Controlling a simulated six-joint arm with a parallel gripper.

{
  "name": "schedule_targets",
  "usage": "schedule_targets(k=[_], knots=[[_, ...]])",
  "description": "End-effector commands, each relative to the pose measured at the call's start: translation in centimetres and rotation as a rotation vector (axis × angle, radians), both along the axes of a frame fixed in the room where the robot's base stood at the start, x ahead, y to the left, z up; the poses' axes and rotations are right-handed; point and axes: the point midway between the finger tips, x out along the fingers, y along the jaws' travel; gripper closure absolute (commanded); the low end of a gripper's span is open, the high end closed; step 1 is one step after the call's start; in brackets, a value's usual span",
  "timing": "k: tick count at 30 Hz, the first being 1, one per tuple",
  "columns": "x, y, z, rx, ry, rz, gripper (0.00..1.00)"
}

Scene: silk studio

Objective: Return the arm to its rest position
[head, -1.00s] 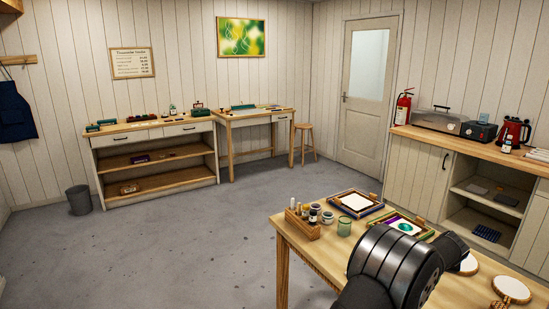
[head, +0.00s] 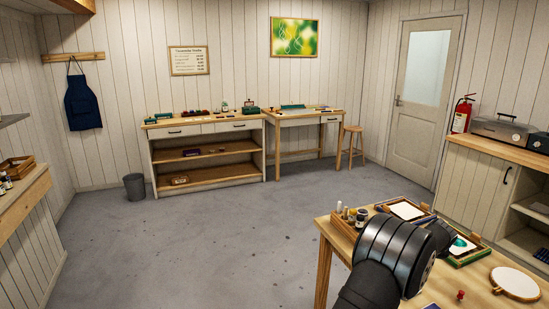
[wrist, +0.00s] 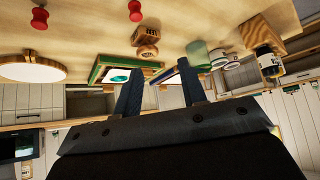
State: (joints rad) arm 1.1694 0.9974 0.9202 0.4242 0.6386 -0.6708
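My gripper (wrist: 160,72) shows in the wrist view, its two dark fingers apart with nothing between them. The wrist picture looks upside down, with the worktable's wooden top (wrist: 85,20) along its upper part. The fingers are apart from the things on the table. In the head view my dark arm link rises in front of the worktable (head: 333,232) and hides part of it. The gripper itself is not visible in the head view.
On the worktable are a white round hoop (head: 515,282), a framed piece with a green shape (head: 462,246), a white-centred frame (head: 407,209) and small bottles (head: 350,212). A shelf counter (head: 25,195) stands at left. The grey floor (head: 200,245) between is clear.

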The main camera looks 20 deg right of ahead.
Motion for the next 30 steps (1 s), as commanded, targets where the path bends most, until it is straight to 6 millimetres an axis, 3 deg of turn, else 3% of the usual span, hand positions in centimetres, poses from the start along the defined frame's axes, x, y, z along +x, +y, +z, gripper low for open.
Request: schedule_targets(k=[6, 30], knots=[[4.1, 2.1, 0.1, 0.0, 0.0, 0.053, 0.62], [17.3, 11.0, 0.3, 0.0, 0.001, 0.238, 0.62]])
